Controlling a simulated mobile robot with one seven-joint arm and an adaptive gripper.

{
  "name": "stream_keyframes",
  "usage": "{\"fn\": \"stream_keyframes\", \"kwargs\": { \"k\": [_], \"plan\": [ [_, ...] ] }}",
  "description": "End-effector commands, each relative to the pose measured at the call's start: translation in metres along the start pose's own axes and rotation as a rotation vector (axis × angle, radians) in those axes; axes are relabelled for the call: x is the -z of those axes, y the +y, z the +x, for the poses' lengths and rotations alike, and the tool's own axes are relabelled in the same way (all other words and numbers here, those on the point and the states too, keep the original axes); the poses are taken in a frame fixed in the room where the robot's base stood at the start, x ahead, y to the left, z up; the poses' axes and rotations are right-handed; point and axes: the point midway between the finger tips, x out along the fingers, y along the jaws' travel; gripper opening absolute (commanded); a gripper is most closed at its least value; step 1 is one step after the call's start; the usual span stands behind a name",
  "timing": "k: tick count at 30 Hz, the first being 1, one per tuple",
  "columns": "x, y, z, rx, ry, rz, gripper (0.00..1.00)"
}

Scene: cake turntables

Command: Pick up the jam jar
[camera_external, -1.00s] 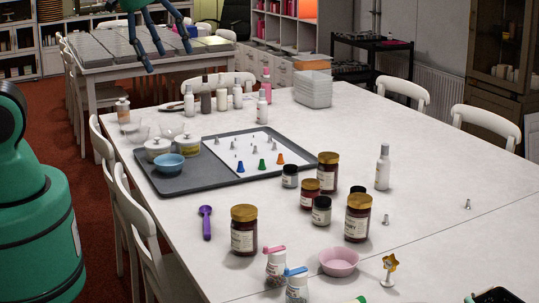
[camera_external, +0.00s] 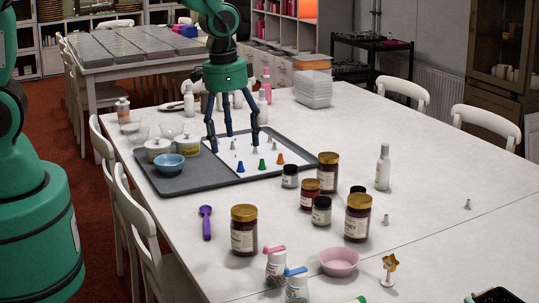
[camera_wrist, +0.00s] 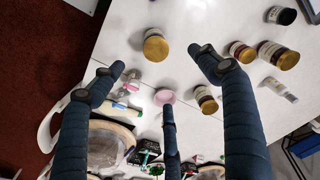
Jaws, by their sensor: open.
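Several dark red jars with gold lids and pale labels stand upright on the white table; I cannot tell which is the jam jar. One jar (camera_external: 244,232) stands apart at the front left, another (camera_external: 358,218) to its right, a smaller one (camera_external: 310,194) behind, and one (camera_external: 328,174) farther back. My gripper (camera_external: 233,143) is open and empty, pointing down above the grey tray, left of and behind the jars. In the wrist view a gold-lidded jar (camera_wrist: 155,46) shows beyond my spread fingers (camera_wrist: 157,78), with more gold lids to the right.
Dark-lidded small jars (camera_external: 321,211) stand among the gold-lidded ones. A white bottle (camera_external: 383,168) is behind them, a pink bowl (camera_external: 339,262) in front. The grey tray (camera_external: 178,185) holds bowls and small cones. The table's right side is mostly clear.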

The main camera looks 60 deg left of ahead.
Motion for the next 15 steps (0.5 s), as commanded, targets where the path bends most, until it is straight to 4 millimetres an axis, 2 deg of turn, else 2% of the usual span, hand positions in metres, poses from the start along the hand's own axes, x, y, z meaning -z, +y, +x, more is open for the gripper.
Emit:
{"fn": "stream_keyframes", "kwargs": {
  "k": [1,6,10,15],
  "plan": [
    [0.001,0.002,0.018,-0.003,-0.02,0.009,0.75],
    [0.007,0.006,0.065,-0.011,-0.06,0.034,0.75],
    [0.008,0.009,0.091,-0.014,-0.08,0.048,0.75],
    [0.008,0.011,0.108,-0.017,-0.093,0.058,0.75]
  ]
}}
